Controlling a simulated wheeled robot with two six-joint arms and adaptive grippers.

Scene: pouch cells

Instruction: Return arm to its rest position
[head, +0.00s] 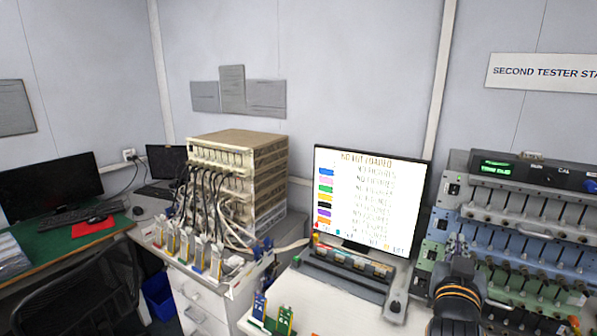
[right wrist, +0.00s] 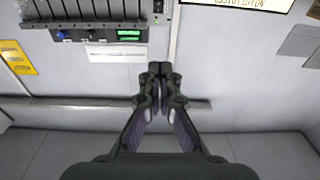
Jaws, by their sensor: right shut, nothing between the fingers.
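My right arm with orange rings rises at the lower right of the head view, and the dark right gripper (head: 463,267) is at its upper end, in front of the tester rack. In the right wrist view the two fingertips of this gripper (right wrist: 160,72) meet, with nothing between them. The fingers point toward the pale wall and touch nothing that I can see. My left gripper is not in view.
The tester rack (head: 520,200) stands close by on the right. A monitor (head: 370,200) stands left of the arm, behind a slotted fixture (head: 343,270). Pouch cells in holders (head: 285,320) stand at the bench front. A stacked cycler (head: 238,175) is farther left.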

